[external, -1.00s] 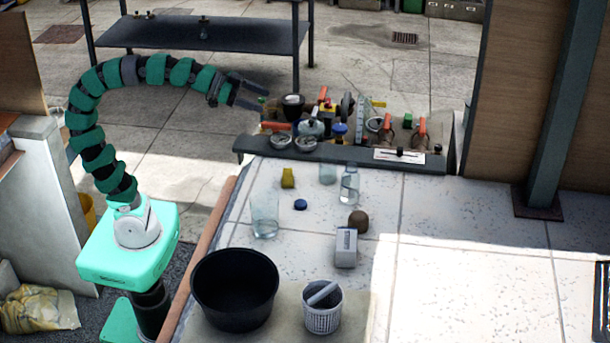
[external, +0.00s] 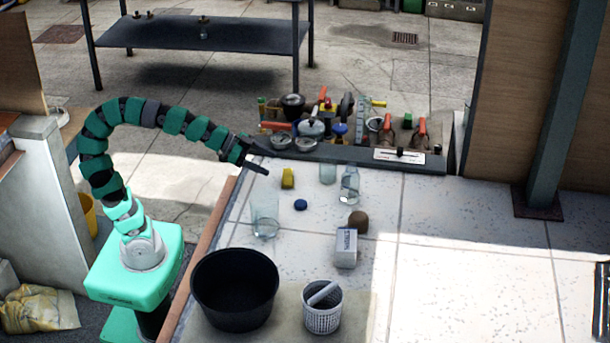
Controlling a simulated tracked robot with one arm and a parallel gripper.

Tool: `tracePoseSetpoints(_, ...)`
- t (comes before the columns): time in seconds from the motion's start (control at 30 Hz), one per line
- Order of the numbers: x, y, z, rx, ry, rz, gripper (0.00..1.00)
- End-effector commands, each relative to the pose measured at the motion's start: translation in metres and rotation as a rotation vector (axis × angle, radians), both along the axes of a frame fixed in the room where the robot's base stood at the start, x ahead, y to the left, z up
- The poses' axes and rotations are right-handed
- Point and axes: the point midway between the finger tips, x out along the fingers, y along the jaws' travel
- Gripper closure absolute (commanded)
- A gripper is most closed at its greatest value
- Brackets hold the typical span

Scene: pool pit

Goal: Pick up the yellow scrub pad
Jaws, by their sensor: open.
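The yellow scrub pad (external: 288,178) stands on the pale tiled counter (external: 455,240), near its back left part, below the dark ledge. My gripper (external: 262,157) is open and empty. It is up and to the left of the pad in the picture, close to it but apart, with its fingers pointing right and slightly down toward the pad. The exact height of the fingers above the counter cannot be told from this view.
Close to the pad are a clear beaker (external: 265,220), a blue cap (external: 300,204), a glass (external: 327,173) and a glass bottle (external: 349,185). A black tub (external: 234,290) and a white basket (external: 323,315) stand in front. Tools crowd the dark ledge (external: 345,157) behind.

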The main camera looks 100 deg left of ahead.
Motion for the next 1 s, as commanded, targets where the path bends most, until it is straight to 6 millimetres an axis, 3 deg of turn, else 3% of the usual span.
tracePoseSetpoints(0.2,0.023,0.000,-0.013,0.001,0.003,-0.002,0.26)
tracePoseSetpoints(0.47,0.032,0.000,-0.017,0.001,0.000,0.000,0.26)
tracePoseSetpoints(0.83,0.069,0.000,-0.038,0.002,0.002,-0.001,0.26)
tracePoseSetpoints(1.0,0.075,0.000,-0.039,0.001,0.001,0.000,0.26)
